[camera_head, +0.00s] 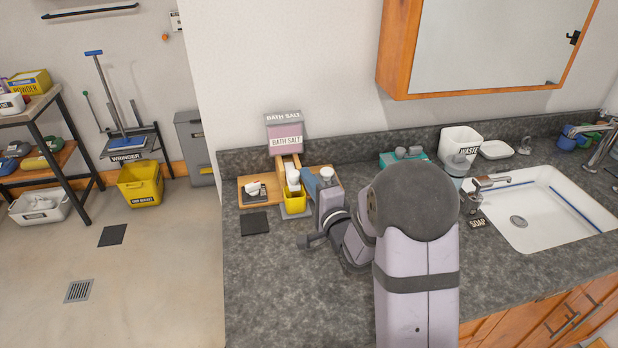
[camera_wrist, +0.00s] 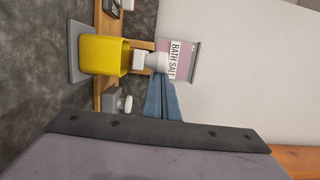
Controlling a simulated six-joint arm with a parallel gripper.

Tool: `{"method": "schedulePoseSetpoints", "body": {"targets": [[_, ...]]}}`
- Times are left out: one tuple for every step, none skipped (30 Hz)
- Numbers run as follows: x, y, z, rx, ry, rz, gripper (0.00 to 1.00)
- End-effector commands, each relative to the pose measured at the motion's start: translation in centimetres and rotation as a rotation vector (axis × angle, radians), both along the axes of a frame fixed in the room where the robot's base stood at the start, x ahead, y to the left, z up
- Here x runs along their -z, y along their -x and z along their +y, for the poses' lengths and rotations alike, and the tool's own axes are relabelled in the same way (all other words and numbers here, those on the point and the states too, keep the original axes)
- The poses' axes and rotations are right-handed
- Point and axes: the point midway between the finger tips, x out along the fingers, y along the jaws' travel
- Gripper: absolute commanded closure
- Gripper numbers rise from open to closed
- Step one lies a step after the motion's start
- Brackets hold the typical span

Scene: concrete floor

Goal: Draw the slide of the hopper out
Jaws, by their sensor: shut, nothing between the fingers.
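The hopper (camera_head: 285,134) is a pale purple box labelled BATH SALT on a wooden stand at the back of the counter. It also shows in the wrist view (camera_wrist: 183,62), turned sideways. A white rounded part (camera_wrist: 156,62), which looks like the slide's knob, sticks out at the hopper's foot; in the head view the white part (camera_head: 293,178) stands above a yellow bin. My gripper (camera_head: 308,175) has its blue fingers shut and empty, just right of that part. In the wrist view the fingertips (camera_wrist: 163,84) are beside the white part; I cannot tell whether they touch it.
The yellow bin (camera_wrist: 102,55) is below the white part, on a grey plate. A wooden board (camera_head: 246,198) with small white-knobbed pieces lies around the stand. A dark mat (camera_head: 255,223) is in front.

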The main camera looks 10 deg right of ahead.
Motion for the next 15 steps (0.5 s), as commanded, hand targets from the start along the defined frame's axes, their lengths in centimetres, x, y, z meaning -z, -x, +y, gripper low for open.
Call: {"method": "schedulePoseSetpoints", "body": {"targets": [[0.2,0.1,0.8,-0.022,0.004,0.004,1.00],[0.2,0.1,0.7,-0.022,0.004,0.004,1.00],[0.2,0.0,0.6,-0.022,0.003,0.004,1.00],[0.2,-0.1,0.4,-0.021,0.003,0.004,1.00],[0.3,-0.2,0.3,-0.020,0.003,0.004,1.00],[0.3,-0.3,-0.1,-0.018,0.002,0.005,1.00],[0.3,-0.5,-0.4,-0.017,0.002,0.005,1.00],[0.3,-0.6,-0.7,-0.015,0.002,0.005,1.00],[0.2,-0.9,-1.2,-0.012,0.002,0.004,1.00],[0.2,-1.1,-1.7,-0.009,0.002,0.003,1.00],[0.2,-1.3,-2.0,-0.008,0.001,0.003,1.00],[0.2,-1.6,-2.6,-0.006,-0.001,0.002,1.00],[0.2,-1.8,-3.0,-0.004,-0.001,0.002,1.00],[0.2,-2.0,-3.5,-0.002,0.000,0.003,1.00],[0.2,-2.2,-4.0,0.001,-0.002,0.002,1.00]]}}
